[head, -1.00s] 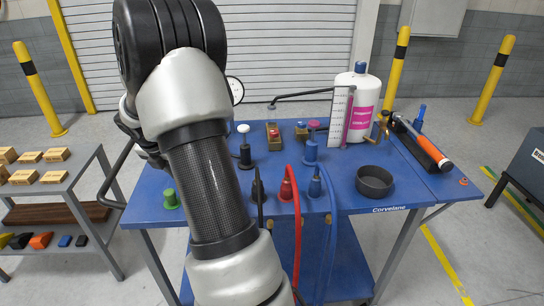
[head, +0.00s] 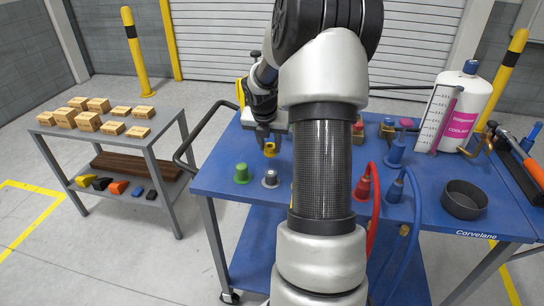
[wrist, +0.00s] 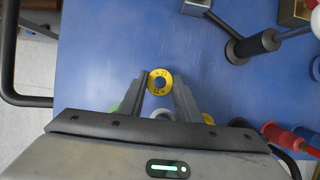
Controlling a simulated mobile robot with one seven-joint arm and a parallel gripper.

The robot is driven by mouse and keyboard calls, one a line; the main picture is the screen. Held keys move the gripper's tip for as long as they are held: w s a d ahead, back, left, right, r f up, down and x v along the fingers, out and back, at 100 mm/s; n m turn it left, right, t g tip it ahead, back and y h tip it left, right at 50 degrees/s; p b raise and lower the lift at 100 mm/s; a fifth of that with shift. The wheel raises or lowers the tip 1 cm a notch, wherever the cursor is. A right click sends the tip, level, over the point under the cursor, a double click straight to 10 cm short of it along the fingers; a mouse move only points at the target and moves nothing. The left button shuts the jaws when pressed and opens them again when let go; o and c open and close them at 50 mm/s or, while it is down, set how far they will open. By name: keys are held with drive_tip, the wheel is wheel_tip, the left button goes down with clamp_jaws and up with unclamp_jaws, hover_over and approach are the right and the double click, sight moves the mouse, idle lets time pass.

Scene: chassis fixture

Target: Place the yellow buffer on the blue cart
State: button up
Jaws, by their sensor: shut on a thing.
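The yellow buffer (head: 270,149) is a small flanged ring with a centre hole, marked on top in the wrist view (wrist: 159,73). My gripper (head: 269,137) is shut on it, one finger on each side; the fingers also show in the wrist view (wrist: 159,90). The buffer is over the left part of the blue cart (head: 222,165). I cannot tell whether its base touches the top. A green buffer (head: 241,173) and a grey buffer (head: 270,178) stand on the cart nearer the front edge. My arm hides the cart's middle in the head view.
A red plug (head: 366,188) and blue plugs (head: 394,190) with hoses stand right of my arm. A black dish (head: 463,199), a coolant bottle (head: 465,110) and an orange-handled tool (head: 531,164) are farther right. A black cart handle (head: 190,140) rises at the left edge.

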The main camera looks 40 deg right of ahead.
sight(270, 153)
wheel_tip(270, 153, down, 4)
drive_tip(key=shift+f+b, duration=0.1)
drive_tip(key=shift+b, duration=0.3)
drive_tip(key=o, duration=1)
drive_tip(key=p+v, duration=0.2)
drive_tip(key=v, duration=1)
drive_tip(key=shift+p, duration=0.3)
